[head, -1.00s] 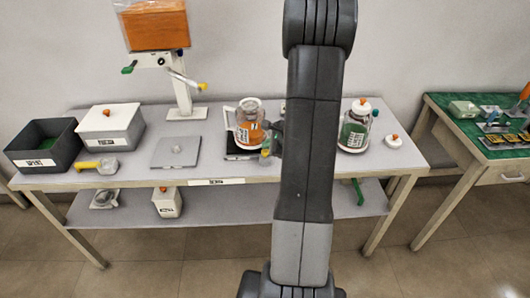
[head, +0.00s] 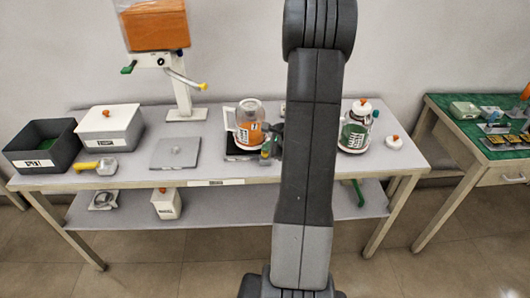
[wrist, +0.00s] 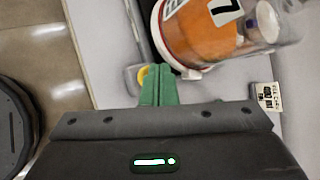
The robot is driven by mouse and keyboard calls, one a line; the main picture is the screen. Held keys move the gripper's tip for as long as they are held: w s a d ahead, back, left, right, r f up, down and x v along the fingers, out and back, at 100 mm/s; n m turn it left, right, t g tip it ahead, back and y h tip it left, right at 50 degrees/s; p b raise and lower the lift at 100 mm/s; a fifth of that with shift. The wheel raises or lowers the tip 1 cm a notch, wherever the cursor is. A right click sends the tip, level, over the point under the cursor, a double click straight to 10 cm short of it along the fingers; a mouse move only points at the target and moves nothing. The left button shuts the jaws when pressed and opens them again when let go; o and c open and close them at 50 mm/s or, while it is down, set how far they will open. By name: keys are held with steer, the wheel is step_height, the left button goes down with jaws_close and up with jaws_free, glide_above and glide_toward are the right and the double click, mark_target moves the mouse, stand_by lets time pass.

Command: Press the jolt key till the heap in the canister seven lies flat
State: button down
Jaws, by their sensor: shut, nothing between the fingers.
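A clear canister with orange contents (head: 248,133) stands on a dark low base (head: 233,152) near the middle of the table. It shows large in the wrist view (wrist: 200,38), with a black-marked label whose number I cannot read surely. The shape of the orange heap's top is not clear. My gripper (wrist: 157,86) has its green fingers shut and empty. Their tips are close to a yellow round key (wrist: 141,76) on a small grey block beside the canister. The fingers partly cover the key, and I cannot tell whether they touch it. In the head view my gripper (head: 266,152) is at the canister's right.
A second canister with green contents (head: 355,138) stands to the right, beside a small white lid (head: 394,142). A grey plate (head: 175,153), a lidded box (head: 108,128), a dark open bin (head: 40,146) and a hopper stand (head: 186,113) are to the left. A green-topped table (head: 480,120) is far right.

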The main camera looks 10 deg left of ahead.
steer(key=shift+f+b, duration=0.4)
steer(key=shift+f, duration=0.05)
stand_by(0.6)
steer(key=shift+r+p, duration=0.85)
steer(key=shift+r, duration=0.3)
steer(key=shift+r, duration=0.1)
step_height(320, 180, up, 5)
steer(key=p, duration=0.4)
steer(key=shift+d, duration=0.1)
